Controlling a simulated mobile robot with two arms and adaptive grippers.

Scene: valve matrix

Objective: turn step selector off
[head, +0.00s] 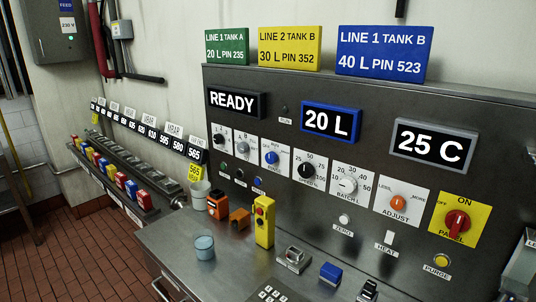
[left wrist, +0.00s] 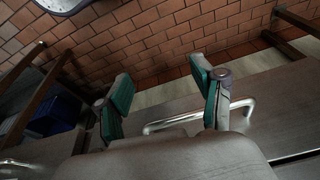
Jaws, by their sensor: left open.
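The grey panel carries a row of knobs. A small black knob (head: 221,139), a grey knob (head: 243,148) and a blue knob (head: 271,158) are at the left; their small labels are too blurred to read, so I cannot tell which is the step selector. A black speed knob (head: 307,170), white batch knob (head: 348,186), orange adjust knob (head: 398,202) and red panel knob (head: 457,222) follow to the right. My left gripper (left wrist: 163,92) is open and empty, its teal fingertips apart, in the left wrist view. Neither gripper shows in the head view.
A steel counter (head: 205,275) juts out below the panel. It holds a yellow pendant (head: 264,222), a blue-grey cup (head: 204,247), orange-and-black devices and a keypad (head: 268,294). The left wrist view shows a brick floor, a metal bar handle (left wrist: 170,124) and a blue bin (left wrist: 52,115).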

